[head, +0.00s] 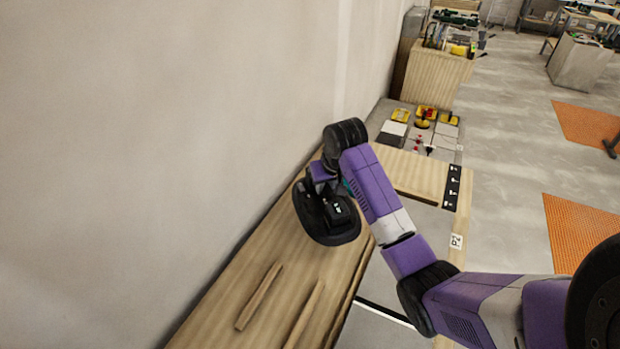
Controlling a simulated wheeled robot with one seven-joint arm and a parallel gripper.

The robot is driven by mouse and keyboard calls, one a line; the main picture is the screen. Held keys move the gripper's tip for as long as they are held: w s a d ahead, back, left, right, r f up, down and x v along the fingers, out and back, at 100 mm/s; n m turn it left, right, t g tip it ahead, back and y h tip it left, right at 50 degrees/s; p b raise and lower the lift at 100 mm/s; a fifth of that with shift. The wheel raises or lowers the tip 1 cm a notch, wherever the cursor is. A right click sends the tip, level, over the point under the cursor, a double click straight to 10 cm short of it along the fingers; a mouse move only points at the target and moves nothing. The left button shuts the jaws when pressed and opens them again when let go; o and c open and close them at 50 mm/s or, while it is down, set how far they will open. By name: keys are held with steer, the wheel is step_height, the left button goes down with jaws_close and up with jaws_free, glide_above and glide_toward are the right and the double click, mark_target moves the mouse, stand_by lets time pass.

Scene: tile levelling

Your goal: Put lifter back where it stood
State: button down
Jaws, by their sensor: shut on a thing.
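The lifter (333,222) is a black tool with a wide, rounded black pad at its bottom. It hangs above the wooden bench (225,313) along the wall. My gripper (325,189) is shut on the lifter from above; the fingers and the grip are mostly hidden by the wrist and dark parts. The lifter looks slightly tilted in this view, and I cannot tell how high its pad is above the bench. Two parallel wooden strips lie on the bench nearer the camera, a left one (258,297) and a right one (304,316), with bare wood between them.
The wall (180,130) runs close along the left of the bench. Beyond the arm are a wooden board (410,172), a black marked strip (452,187) and a floor area with tiles and yellow trays (427,112). A wooden cabinet (432,80) stands farther back. Orange mats (588,235) lie at right.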

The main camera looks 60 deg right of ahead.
mark_target(324, 202)
steer(key=shift+w+f, duration=0.1)
steer(key=shift+w, duration=0.1)
steer(key=shift+f+b, duration=2.5)
steer(key=shift+b, duration=0.25)
steer(key=shift+s+f+p, duration=0.1)
steer(key=shift+f+p, duration=0.2)
steer(key=shift+p, duration=0.3)
steer(key=shift+f, duration=0.5)
steer(key=c, duration=1.3)
jaws_free()
steer(key=shift+c, duration=0.2)
steer(key=shift+o, duration=0.9)
steer(key=shift+s+a+f, duration=0.1)
